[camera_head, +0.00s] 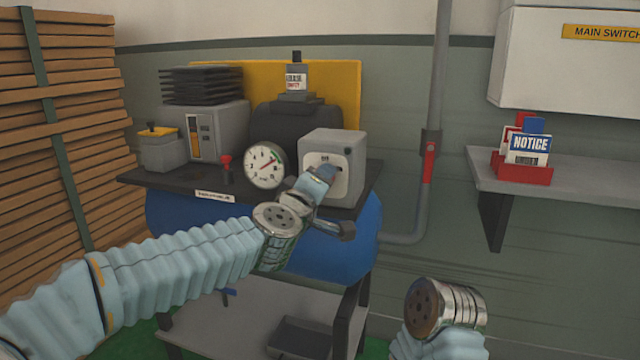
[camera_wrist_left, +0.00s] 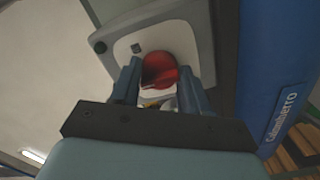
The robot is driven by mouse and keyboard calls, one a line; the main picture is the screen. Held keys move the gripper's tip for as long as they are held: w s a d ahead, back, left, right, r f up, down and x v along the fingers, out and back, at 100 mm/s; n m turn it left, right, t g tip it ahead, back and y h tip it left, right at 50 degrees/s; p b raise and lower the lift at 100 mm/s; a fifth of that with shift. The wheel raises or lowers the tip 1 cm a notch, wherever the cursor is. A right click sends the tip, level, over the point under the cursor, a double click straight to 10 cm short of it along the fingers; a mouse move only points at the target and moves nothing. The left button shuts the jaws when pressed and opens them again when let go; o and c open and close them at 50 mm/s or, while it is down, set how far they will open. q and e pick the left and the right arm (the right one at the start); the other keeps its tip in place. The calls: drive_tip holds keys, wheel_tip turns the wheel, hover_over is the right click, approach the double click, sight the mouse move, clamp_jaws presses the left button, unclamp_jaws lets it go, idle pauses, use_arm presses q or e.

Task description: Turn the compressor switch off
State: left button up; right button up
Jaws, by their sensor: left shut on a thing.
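The compressor switch is a grey box (camera_head: 335,150) with a pale front panel, standing on the dark top plate of the compressor. In the left wrist view its red knob (camera_wrist_left: 160,72) sits on the pale panel (camera_wrist_left: 140,45). My left gripper (camera_head: 328,172) is at the front of the box and hides the knob in the head view. In the left wrist view the left gripper (camera_wrist_left: 160,88) has a finger on each side of the knob and is shut on it. My right arm's wrist (camera_head: 440,305) shows at the lower right; its fingers are not visible.
A pressure gauge (camera_head: 264,166) and a small red valve (camera_head: 226,165) stand left of the switch box. The blue tank (camera_head: 180,225) is below. A pipe with a red lever (camera_head: 430,162) runs up the wall. A shelf (camera_head: 560,175) is at the right.

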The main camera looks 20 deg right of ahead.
use_arm(q)
drive_tip(key=o, duration=1)
drive_tip(key=shift+o, duration=0.2)
drive_tip(key=b+v, duration=0.2)
drive_tip(key=v, duration=1.1)
drive_tip(key=shift+s+a, duration=0.3)
